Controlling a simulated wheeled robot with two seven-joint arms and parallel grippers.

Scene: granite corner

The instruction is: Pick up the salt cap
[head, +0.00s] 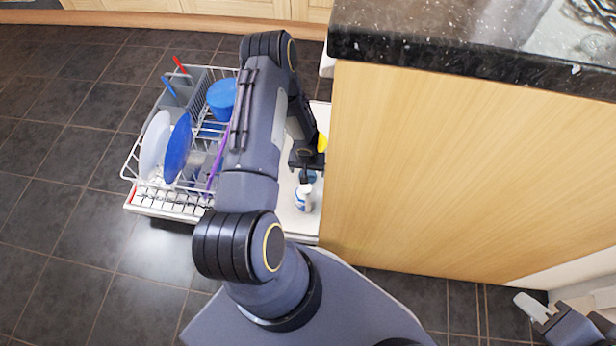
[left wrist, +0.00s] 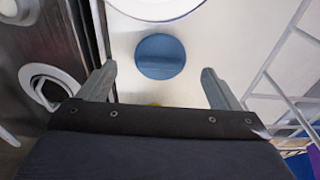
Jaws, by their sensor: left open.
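The salt cap, a round blue disc with a raised bar (left wrist: 160,57), sits on a pale surface in the left wrist view. My left gripper (left wrist: 158,72) is open, with one finger on each side of the cap and a visible gap to both. In the head view my left gripper (head: 306,164) is over the white open dishwasher door. A bit of blue shows just below it there; I cannot tell whether it is the cap. My right gripper (head: 545,308) is at the lower right, far from the door, and its opening is unclear.
The pulled-out dish rack (head: 165,206) holds a white plate (head: 154,143), a blue plate (head: 177,148) and a blue bowl (head: 222,97). A wooden cabinet panel (head: 440,170) stands close to the right.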

